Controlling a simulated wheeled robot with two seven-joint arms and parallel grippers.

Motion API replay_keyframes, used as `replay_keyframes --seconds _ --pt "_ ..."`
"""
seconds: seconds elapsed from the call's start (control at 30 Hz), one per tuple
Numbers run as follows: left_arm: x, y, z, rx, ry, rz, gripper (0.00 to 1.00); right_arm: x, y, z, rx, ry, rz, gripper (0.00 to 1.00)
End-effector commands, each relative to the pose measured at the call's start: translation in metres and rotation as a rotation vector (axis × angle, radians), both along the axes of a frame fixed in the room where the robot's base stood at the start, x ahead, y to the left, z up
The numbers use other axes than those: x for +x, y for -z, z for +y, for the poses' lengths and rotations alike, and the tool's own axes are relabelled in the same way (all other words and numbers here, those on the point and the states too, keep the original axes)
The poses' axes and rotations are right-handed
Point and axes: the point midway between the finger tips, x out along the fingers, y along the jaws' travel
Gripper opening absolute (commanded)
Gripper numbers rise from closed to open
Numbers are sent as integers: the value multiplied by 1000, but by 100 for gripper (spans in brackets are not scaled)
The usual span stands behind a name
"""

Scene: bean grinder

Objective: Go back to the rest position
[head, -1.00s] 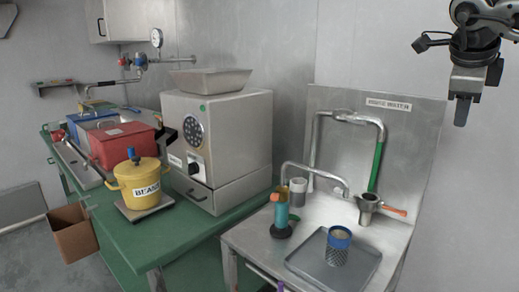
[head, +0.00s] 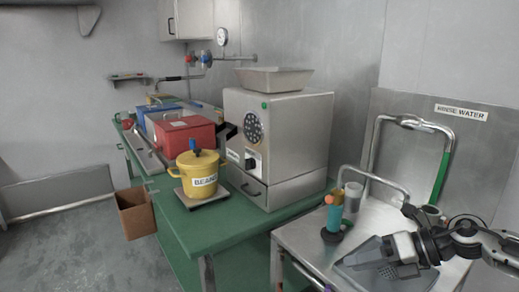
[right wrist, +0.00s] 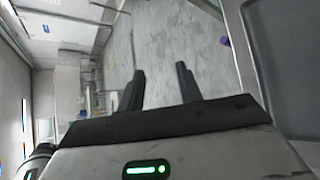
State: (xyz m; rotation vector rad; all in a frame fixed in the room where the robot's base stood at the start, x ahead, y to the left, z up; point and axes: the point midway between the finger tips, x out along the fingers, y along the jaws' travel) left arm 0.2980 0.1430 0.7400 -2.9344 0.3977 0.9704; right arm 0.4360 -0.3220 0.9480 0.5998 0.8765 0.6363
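My right gripper (head: 388,256) is at the lower right of the head view, in front of the metal rinse table and hiding part of the tray on it. In the right wrist view its two dark fingers (right wrist: 160,78) stand apart with nothing between them, and bare grey floor shows beyond. My left gripper is not in view.
The rinse table (head: 304,238) holds a teal-and-orange tool (head: 334,215) and a bent tap. The green bench (head: 172,212) to its left carries a grinder (head: 290,135), yellow bean pot (head: 198,177) and red box (head: 183,138). A brown bin (head: 136,213) hangs at the bench's side.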

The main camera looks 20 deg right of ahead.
Motion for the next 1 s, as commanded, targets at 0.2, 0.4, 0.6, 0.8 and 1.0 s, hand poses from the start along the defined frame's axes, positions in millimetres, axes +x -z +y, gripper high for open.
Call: replay_keyframes --seconds 0.2,0.4,0.6,0.8,1.0 --pt "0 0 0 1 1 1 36 -12 60 77 803 519 266 35" --pt "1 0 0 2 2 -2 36 -56 139 111 1337 1111 706 35" --pt "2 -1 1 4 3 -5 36 -113 193 157 1590 1531 1123 35" --pt "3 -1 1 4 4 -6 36 -135 206 178 1644 1664 1282 35" --pt "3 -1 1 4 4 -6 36 -135 207 178 1642 1665 1284 35"
